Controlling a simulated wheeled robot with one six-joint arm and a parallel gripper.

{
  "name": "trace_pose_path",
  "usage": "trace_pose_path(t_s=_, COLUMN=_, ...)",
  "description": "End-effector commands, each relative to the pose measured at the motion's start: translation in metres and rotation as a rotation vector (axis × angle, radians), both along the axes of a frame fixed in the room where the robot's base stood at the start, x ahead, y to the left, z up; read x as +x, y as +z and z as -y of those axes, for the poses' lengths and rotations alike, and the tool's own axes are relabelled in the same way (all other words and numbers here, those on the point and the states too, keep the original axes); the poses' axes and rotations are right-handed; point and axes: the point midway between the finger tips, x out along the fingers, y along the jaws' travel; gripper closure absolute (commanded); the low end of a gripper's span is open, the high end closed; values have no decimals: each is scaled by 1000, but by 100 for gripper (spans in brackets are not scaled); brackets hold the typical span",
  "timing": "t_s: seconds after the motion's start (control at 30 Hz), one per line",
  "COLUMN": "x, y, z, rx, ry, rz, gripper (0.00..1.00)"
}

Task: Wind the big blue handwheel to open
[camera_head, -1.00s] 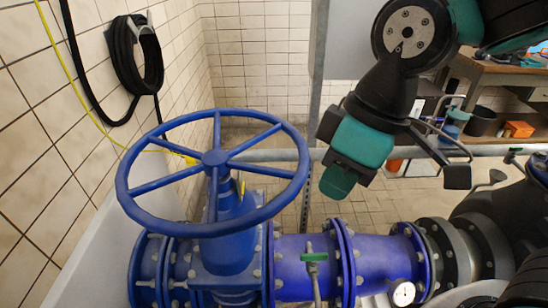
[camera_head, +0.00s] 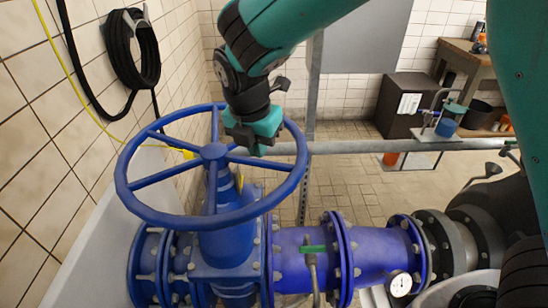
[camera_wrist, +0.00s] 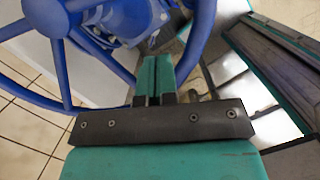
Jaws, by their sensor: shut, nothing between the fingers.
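The big blue handwheel (camera_head: 142,207) lies nearly flat at the left of the head view, above a blue valve body. It has a round rim, a central hub (camera_head: 214,153) and several spokes. My gripper (camera_head: 256,152) is at the wheel's far right side, in front of part of the rim, with its tip showing over the opening between spokes. In the wrist view my gripper (camera_wrist: 153,72) has its green fingers together and empty, close to the blue rim (camera_wrist: 197,35). I cannot tell whether it touches the rim or how deep the tip sits.
Blue pipe (camera_head: 378,262) with flanges runs right from the valve, with a small green-handled tap (camera_head: 312,249) and a gauge (camera_head: 400,285). A grey horizontal rail (camera_head: 390,147) passes behind. A tiled wall with a black hose (camera_head: 132,50) stands close on the left.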

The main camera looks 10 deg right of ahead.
Motion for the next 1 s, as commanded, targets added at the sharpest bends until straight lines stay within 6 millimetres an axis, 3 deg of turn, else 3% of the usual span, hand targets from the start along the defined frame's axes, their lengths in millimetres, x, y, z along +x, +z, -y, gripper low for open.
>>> trace_pose_path(t_s=0.3, x=10, y=-63, z=10, rx=-2, ry=-4, rz=-5, gripper=100)
trace_pose_path(t_s=0.57, x=35, y=-75, z=26, rx=2, ry=-3, rz=-1, gripper=100)
trace_pose_path(t_s=1.0, x=38, y=-79, z=28, rx=2, ry=-1, rz=0, gripper=100)
